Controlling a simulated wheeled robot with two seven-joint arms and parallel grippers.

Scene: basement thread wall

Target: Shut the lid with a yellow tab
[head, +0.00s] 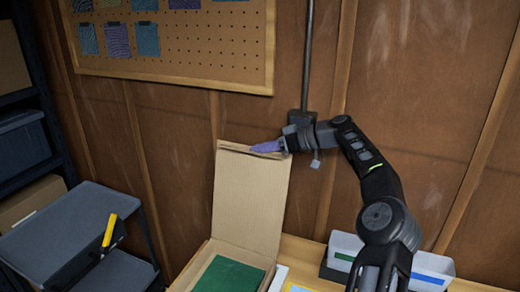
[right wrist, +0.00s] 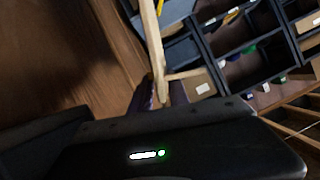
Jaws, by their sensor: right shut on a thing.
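A cardboard box (head: 190,275) stands open at the bottom of the head view, with a green item (head: 229,276) inside. Its cardboard lid (head: 248,195) stands nearly upright at the back. My right gripper (head: 256,148) has its purple fingers shut on the lid's top edge, near the right corner. In the right wrist view the fingers (right wrist: 158,95) close around the lid (right wrist: 152,45), seen edge-on. I see no yellow tab on this lid; the fingers may cover part of the edge. My left gripper is not in view.
A grey cart (head: 70,230) with a yellow piece (head: 108,230) stands at the left, before dark shelving (head: 30,100). White bins (head: 345,245) stand right of the box, under my right arm. A pegboard (head: 200,45) hangs on the wall behind.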

